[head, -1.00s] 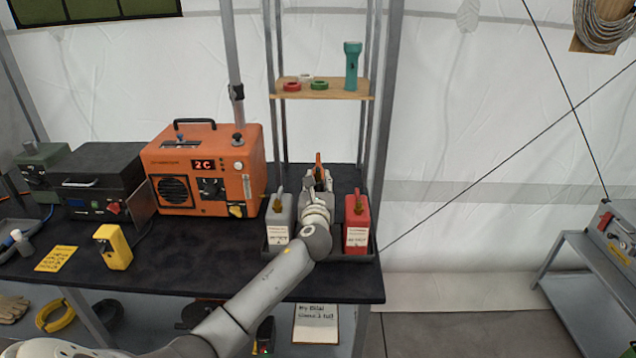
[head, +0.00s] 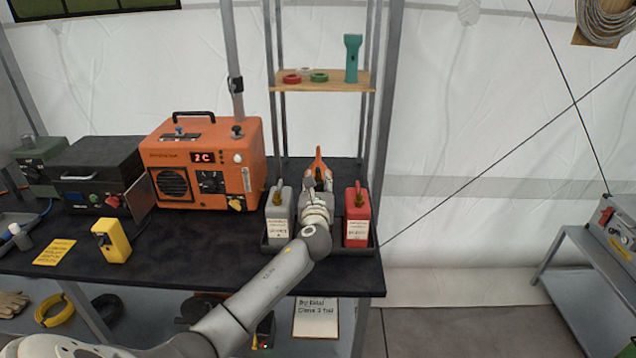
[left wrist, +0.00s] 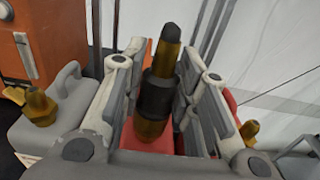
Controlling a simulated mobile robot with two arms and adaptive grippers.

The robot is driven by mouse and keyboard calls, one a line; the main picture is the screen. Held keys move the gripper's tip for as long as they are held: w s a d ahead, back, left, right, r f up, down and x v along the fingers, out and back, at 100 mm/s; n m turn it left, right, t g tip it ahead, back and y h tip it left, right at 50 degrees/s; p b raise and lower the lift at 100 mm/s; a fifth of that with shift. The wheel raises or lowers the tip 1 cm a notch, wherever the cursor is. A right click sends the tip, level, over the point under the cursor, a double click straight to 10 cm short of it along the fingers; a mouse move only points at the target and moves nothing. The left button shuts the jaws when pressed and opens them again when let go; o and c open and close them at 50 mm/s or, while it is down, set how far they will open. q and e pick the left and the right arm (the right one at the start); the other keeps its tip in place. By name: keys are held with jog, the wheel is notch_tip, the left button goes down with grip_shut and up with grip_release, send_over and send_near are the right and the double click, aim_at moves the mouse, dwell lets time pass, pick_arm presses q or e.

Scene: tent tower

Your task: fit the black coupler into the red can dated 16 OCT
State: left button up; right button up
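My left gripper (head: 318,180) is over the middle of the can row, between a grey can (head: 279,222) and a red can (head: 357,228). In the left wrist view its fingers (left wrist: 160,85) close on both sides of the black coupler (left wrist: 158,95), a black collar with brass above and below and a dark tip. The coupler stands nearly upright over a red surface (left wrist: 170,140), apparently another red can's top. Whether its lower brass end touches or enters that can is unclear. The label dates are too small to read. My right gripper is out of view.
The cans stand in a dark tray (head: 340,251) at the bench's right end. An orange unit (head: 205,165) is close on the left. Posts and a shelf (head: 322,83) with tape rolls and a torch rise behind. An orange pointed piece (head: 318,165) shows just beyond the gripper.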

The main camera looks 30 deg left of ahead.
pick_arm(q)
jog(key=o, duration=0.4)
jog(key=shift+o, duration=0.2)
jog(key=v, duration=1.2)
